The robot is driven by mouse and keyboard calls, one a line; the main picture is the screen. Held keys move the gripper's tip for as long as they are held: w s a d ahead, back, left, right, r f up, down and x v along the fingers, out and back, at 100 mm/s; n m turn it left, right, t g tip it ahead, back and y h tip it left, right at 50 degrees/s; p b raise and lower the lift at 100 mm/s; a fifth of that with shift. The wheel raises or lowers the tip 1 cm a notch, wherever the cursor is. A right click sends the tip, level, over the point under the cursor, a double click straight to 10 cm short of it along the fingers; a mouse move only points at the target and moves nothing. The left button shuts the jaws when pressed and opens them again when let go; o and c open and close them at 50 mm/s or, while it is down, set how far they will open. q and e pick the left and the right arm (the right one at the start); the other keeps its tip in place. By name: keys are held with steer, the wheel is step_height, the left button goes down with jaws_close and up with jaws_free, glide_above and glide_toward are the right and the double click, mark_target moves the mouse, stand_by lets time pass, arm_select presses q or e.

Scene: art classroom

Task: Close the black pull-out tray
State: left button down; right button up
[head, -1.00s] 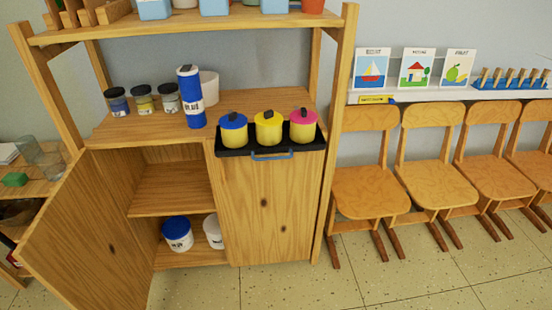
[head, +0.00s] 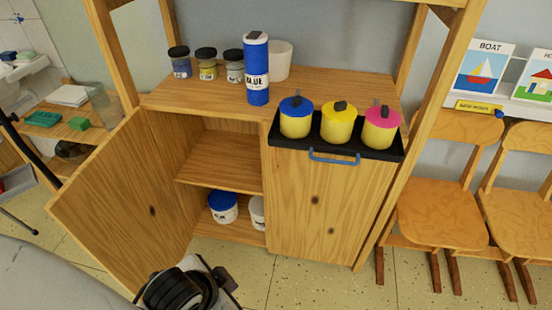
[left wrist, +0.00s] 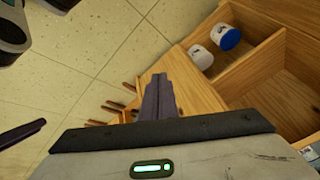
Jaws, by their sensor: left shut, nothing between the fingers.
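The black pull-out tray (head: 392,152) juts out at the front of the wooden cabinet's top, on the right half, above a closed door. Its blue handle (head: 334,160) faces me. Three yellow pots with a blue lid (head: 296,118), a yellow lid (head: 338,122) and a pink lid (head: 381,127) stand on the tray. My left arm shows at the bottom of the head view, well below and left of the tray. In the left wrist view my left gripper (left wrist: 158,95) is shut and empty, and the tray is not visible there. My right gripper is not in view.
The cabinet's left door (head: 125,200) stands open toward me. White tubs, one with a blue lid (head: 223,206), sit inside. A blue bottle (head: 256,75) and small jars stand on top. Chairs (head: 440,205) line the right wall. The floor before the closed door is clear.

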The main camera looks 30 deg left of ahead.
arm_select(q)
steer(key=w+a+r+m+t+y, duration=0.2)
steer(key=w+a+r+m+y, duration=0.15)
steer(key=a+m, duration=0.2)
steer(key=m+t, duration=1)
steer(key=m, duration=1.3)
glide_toward(278, 144)
steer(key=shift+y, duration=0.45)
steer(key=x, duration=0.6)
steer(key=shift+w+d+f+p, duration=0.15)
steer(key=shift+w+d+p, duration=0.1)
steer(key=shift+w+p, duration=0.1)
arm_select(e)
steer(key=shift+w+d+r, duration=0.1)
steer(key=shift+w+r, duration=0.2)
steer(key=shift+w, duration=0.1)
